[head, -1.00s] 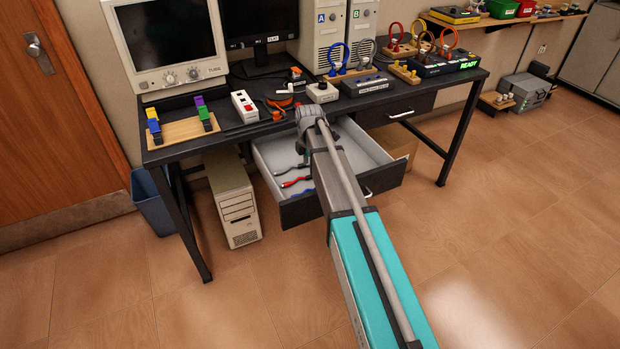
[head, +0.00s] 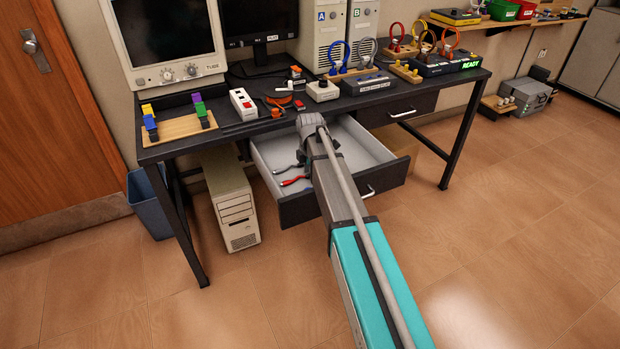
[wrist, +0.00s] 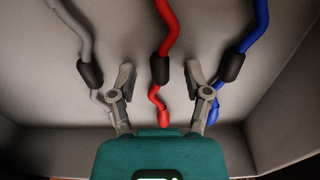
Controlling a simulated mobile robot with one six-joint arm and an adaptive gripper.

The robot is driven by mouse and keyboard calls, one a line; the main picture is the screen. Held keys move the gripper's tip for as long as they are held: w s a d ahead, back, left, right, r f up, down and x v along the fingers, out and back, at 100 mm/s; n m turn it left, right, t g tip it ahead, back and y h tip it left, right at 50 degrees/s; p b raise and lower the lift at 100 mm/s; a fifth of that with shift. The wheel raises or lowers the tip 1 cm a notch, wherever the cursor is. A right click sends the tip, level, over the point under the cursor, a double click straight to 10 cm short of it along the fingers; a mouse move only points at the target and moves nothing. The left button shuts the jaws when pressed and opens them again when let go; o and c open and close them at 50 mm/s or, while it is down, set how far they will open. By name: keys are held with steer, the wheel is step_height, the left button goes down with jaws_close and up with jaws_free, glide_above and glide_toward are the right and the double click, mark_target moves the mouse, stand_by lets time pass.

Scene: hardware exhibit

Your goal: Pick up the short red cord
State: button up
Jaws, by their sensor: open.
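The short red cord (wrist: 161,40) lies in the open drawer (head: 270,172), between a grey cord (wrist: 75,25) and a blue cord (wrist: 249,40). It has a black sleeve (wrist: 160,70) and a thin red end below it. My gripper (wrist: 158,77) is open, with one finger on each side of the red cord near its black sleeve. The red cord (head: 296,181) also shows in the head view, left of my arm.
The drawer's walls stand close around the cords. The black desk (head: 240,128) above holds a white switch box (head: 243,104), a wooden board with coloured clips (head: 180,129) and several devices. A beige computer tower (head: 232,203) stands on the floor below.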

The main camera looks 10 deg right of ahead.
stand_by(0.4)
jaws_close()
